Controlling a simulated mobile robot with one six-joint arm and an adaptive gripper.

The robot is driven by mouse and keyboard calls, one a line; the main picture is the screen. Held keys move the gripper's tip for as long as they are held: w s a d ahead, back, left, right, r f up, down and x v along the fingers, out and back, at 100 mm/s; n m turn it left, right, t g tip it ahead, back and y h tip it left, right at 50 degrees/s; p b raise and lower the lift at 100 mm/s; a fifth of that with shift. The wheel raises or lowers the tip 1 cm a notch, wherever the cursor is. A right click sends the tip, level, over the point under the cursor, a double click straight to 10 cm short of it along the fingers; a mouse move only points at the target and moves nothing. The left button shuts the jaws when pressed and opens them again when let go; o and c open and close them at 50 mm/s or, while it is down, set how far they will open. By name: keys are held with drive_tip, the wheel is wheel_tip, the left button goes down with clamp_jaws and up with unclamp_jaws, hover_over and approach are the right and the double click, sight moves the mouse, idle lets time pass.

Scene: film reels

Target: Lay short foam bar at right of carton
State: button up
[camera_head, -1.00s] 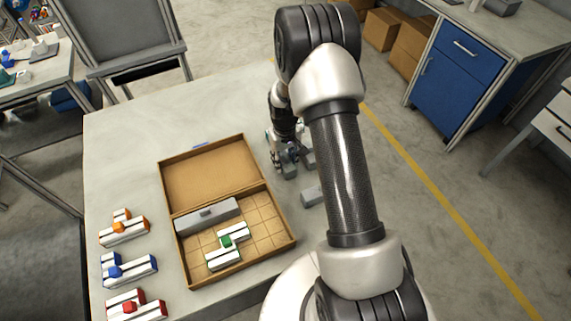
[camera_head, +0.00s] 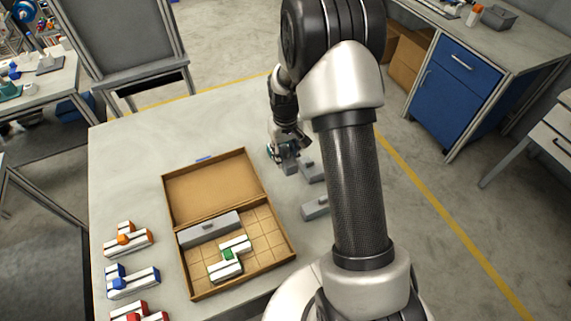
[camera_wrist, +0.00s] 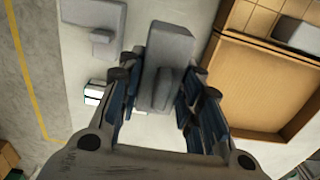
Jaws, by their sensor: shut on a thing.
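My gripper (camera_head: 284,148) is at the far right of the carton, low over the table. In the wrist view (camera_wrist: 160,97) its two fingers are shut on a grey foam bar (camera_wrist: 168,50) with a small raised block; this bar also shows below the gripper in the head view (camera_head: 291,168). Whether it touches the table is unclear. The open cardboard carton (camera_head: 166,213) is left of my gripper in the head view and at the right in the wrist view (camera_wrist: 245,85). A long grey bar (camera_head: 209,229) lies in its gridded part.
Other grey bars (camera_head: 313,169) (camera_head: 316,207) lie right of the carton, near my arm. A white-and-green piece (camera_head: 228,258) sits in the carton. White pieces with orange (camera_head: 128,240), blue (camera_head: 131,281) and red (camera_head: 138,315) blocks lie left. The table behind the carton is clear.

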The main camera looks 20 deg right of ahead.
sight(285, 149)
wheel_tip(285, 149, up, 9)
drive_tip(key=shift+s+a+f+p, duration=0.1)
drive_tip(key=shift+p, duration=0.7)
drive_tip(key=s+a+f+b, duration=0.1)
drive_tip(key=s+a+b, duration=0.1)
drive_tip(key=s+a, duration=0.4)
drive_tip(key=a, duration=0.4)
drive_tip(key=shift+s+f, duration=0.3)
drive_tip(key=shift+s, duration=0.05)
